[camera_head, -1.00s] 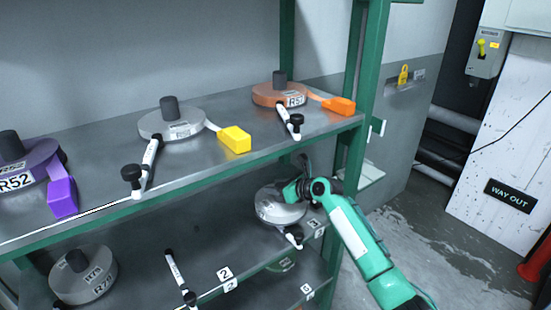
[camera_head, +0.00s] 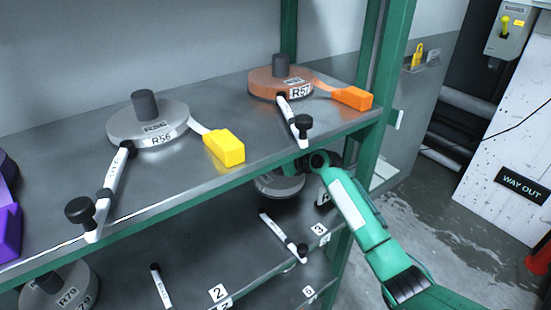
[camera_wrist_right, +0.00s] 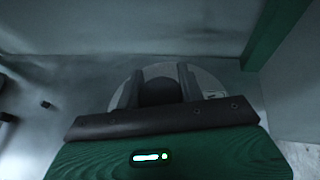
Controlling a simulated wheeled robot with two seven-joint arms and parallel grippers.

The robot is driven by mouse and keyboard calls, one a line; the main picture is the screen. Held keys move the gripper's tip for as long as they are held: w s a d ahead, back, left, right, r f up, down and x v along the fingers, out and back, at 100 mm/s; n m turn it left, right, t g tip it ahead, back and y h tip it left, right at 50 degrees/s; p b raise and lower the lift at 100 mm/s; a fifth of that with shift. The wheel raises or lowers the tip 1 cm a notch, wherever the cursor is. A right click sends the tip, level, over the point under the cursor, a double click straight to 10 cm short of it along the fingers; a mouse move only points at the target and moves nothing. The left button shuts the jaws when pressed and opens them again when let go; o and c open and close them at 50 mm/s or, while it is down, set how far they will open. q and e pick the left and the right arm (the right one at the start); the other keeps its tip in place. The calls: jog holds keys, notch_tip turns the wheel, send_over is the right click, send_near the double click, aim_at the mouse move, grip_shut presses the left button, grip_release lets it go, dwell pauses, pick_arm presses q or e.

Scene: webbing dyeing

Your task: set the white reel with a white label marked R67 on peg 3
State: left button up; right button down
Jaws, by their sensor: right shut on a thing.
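My right gripper (camera_head: 308,161) is shut on the dark hub (camera_wrist_right: 160,92) of a pale reel (camera_head: 280,186), in the bay marked 3 of the lower shelf. The reel also shows in the right wrist view (camera_wrist_right: 208,82), with the hub between both fingers. The upper shelf edge hides part of the reel and gripper. I cannot read the reel's label. The number 3 tag (camera_head: 320,229) is on the lower shelf's front edge. A white bar with a black knob (camera_head: 285,238) lies in front of the reel. Peg 3 itself is hidden. My left gripper is not in view.
On the upper shelf (camera_head: 215,170) are the R56 reel (camera_head: 165,125) with a yellow block (camera_head: 225,147) and an orange reel (camera_head: 270,88) with an orange block (camera_head: 352,97). An R79 reel (camera_head: 62,292) is at lower left. A green post (camera_head: 368,165) stands right of my gripper.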

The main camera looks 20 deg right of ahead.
aim_at(275, 172)
jog(key=shift+f+b, duration=0.25)
jog(key=shift+b, duration=0.05)
jog(key=shift+w+d+f+b, duration=0.1)
jog(key=shift+w+f+b, duration=0.15)
jog(key=shift+f+b, duration=0.5)
jog(key=shift+f, duration=0.35)
jog(key=shift+s+f, duration=0.1)
jog(key=shift+f, duration=1.25)
